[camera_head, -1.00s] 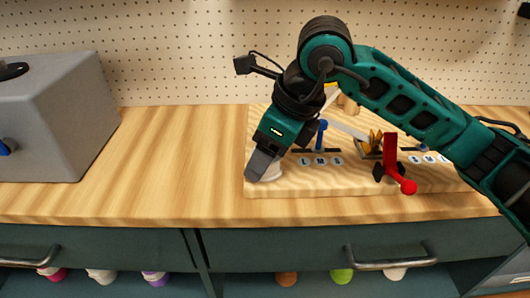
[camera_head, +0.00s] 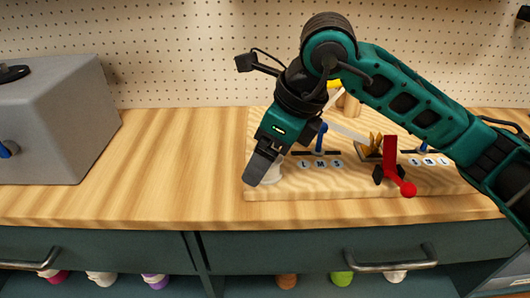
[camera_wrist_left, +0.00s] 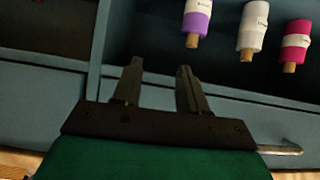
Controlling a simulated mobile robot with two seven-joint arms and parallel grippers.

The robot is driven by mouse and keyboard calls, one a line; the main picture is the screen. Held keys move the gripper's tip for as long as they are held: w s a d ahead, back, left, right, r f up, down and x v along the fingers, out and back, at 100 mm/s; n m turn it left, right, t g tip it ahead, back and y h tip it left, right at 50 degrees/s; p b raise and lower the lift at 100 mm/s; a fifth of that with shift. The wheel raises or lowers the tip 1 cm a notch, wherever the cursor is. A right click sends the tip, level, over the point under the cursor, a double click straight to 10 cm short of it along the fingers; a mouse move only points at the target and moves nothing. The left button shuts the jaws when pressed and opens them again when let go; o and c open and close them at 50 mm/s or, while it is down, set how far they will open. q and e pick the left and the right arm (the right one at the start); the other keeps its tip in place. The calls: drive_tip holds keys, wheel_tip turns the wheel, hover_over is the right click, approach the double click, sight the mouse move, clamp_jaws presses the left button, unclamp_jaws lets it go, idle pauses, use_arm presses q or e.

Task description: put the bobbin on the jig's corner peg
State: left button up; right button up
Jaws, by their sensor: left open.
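The jig is a pale wooden board (camera_head: 330,191) on the counter, with letter discs, blue levers and a red-handled clamp. A white round thing (camera_head: 272,174), perhaps the bobbin, sits at the board's near left corner. My right gripper (camera_head: 255,176), on the arm from the right, points down beside it and partly covers it. Its fingers overlap in view, so I cannot tell whether they grip it. The corner peg cannot be made out. My left gripper (camera_wrist_left: 158,76) is open and empty in the left wrist view, below the shelf of bobbins.
Below the counter, a shelf holds several spools; the left wrist view shows a purple-and-white one (camera_wrist_left: 197,18), a white one (camera_wrist_left: 253,28) and a magenta one (camera_wrist_left: 296,42). A grey box (camera_head: 55,120) stands at the left. The counter (camera_head: 175,150) between box and board is clear.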

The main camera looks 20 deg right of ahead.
use_arm(q)
drive_tip(key=shift+s+a+f+y+p, duration=0.15)
drive_tip(key=shift+s+a+y+p, duration=0.15)
drive_tip(key=shift+s+a+p, duration=0.25)
use_arm(e)
drive_tip(key=v, duration=1.1)
use_arm(q)
drive_tip(key=shift+w+d+r, duration=0.15)
drive_tip(key=shift+w+r, duration=0.05)
drive_tip(key=shift+w, duration=0.05)
use_arm(e)
drive_tip(key=shift+s+d, duration=0.1)
